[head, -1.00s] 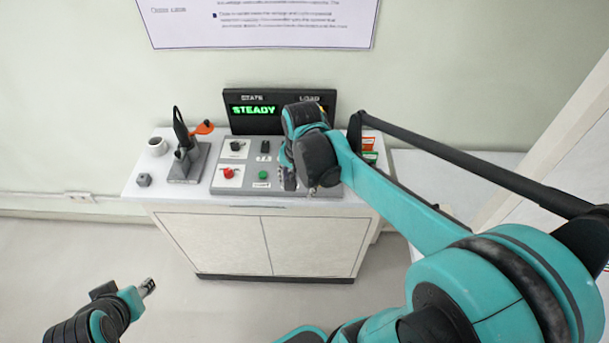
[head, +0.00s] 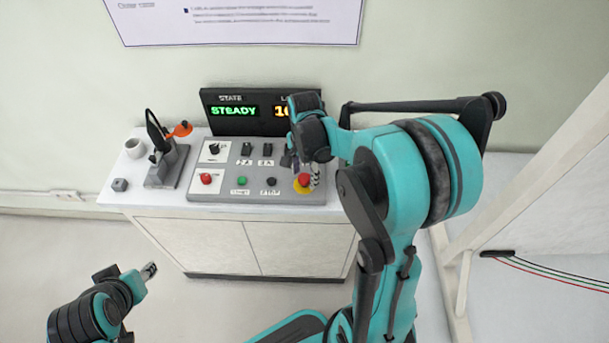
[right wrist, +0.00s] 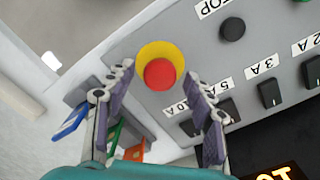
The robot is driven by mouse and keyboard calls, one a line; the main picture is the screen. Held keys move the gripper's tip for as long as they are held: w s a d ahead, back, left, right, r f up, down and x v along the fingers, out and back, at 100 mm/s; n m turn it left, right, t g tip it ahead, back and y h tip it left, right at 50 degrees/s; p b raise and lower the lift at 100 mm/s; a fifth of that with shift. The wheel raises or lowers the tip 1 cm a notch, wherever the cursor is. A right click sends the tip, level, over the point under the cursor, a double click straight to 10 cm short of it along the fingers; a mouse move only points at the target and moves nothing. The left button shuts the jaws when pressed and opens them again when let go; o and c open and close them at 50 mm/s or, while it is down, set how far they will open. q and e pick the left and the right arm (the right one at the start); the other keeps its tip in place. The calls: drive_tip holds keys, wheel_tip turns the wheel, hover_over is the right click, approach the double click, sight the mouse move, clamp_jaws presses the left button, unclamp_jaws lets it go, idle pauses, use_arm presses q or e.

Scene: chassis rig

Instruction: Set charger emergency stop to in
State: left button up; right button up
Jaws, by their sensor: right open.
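The charger emergency stop, a red button on a yellow ring, is at the right end of the grey panel (head: 257,195) in the head view (head: 304,182). In the right wrist view the red cap (right wrist: 160,73) and its yellow ring show between and just beyond my right fingertips. My right gripper (right wrist: 162,80) is open, with one finger on each side of the button in that view; it holds nothing. In the head view my right gripper (head: 301,166) is over the panel's right end. My left gripper (head: 149,269) is low at the left, away from the cabinet.
The panel also has a red button (head: 206,179), a green button (head: 242,181), a black button (head: 271,182) and several black switches. The display (head: 235,111) reads STEADY. A lever stand (head: 167,165), white cup (head: 135,148) and grey nut (head: 120,185) are to the left.

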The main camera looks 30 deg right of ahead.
sight(304, 177)
clamp_jaws()
drive_tip(key=shift+f+b, duration=0.35)
drive_tip(key=shift+f, duration=0.3)
unclamp_jaws()
wheel_tip(304, 177, up, 12)
idle(0.6)
